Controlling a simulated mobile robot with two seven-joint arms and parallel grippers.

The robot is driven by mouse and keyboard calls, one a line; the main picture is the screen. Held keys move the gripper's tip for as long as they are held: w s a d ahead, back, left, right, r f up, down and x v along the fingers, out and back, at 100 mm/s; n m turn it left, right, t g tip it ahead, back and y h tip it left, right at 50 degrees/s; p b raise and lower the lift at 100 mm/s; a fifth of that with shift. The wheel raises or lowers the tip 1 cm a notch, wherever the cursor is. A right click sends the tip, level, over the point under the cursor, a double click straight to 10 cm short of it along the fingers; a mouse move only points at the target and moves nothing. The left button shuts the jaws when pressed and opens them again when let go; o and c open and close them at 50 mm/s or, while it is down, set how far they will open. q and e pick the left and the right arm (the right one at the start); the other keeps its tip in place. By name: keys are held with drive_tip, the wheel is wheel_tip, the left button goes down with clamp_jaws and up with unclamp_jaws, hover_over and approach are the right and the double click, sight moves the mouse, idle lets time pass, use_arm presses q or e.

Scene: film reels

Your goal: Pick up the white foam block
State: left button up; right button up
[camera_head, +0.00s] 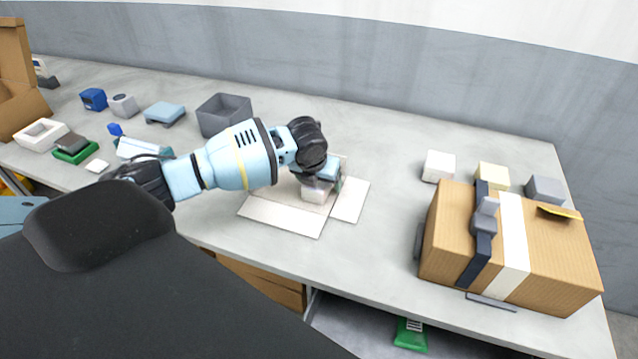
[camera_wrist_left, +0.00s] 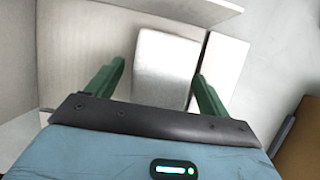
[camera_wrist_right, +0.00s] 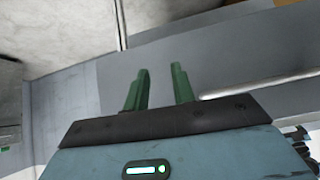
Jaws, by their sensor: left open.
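A white foam block (camera_head: 314,193) sits in an open box with spread flaps (camera_head: 282,216) at the middle of the table. My left gripper (camera_head: 328,182) is over the block and partly hides it in the head view. In the left wrist view the block (camera_wrist_left: 168,62) lies between the two green fingers (camera_wrist_left: 159,72), which are apart, with gaps visible beside the block. My right gripper (camera_wrist_right: 158,82) shows only in its own wrist view, with its fingers apart and nothing between them.
A taped cardboard box (camera_head: 560,250) stands at the right, with a white block (camera_head: 439,166), a cream block (camera_head: 491,176) and a grey block (camera_head: 545,188) behind it. A grey bin (camera_head: 224,115) and several small items are at the left. The table between the open box and taped box is clear.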

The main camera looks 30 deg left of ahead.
use_arm(q)
drive_tip(key=shift+f, duration=0.2)
idle(0.6)
drive_tip(key=c, duration=1.1)
drive_tip(key=shift+o, duration=0.2)
drive_tip(key=shift+r, duration=0.15)
drive_tip(key=shift+r, duration=0.3)
wheel_tip(320, 180, up, 3)
drive_tip(key=shift+r, duration=0.2)
drive_tip(key=s+a, duration=0.2)
drive_tip(key=s, duration=0.2)
drive_tip(key=s+a, duration=0.2)
drive_tip(key=s, duration=0.3)
drive_tip(key=s+a+r, duration=0.1)
drive_tip(key=s+a, duration=0.1)
drive_tip(key=s, duration=0.3)
drive_tip(key=shift+s+a+r, duration=0.1)
drive_tip(key=shift+s+a, duration=0.15)
drive_tip(key=shift+a, duration=0.15)
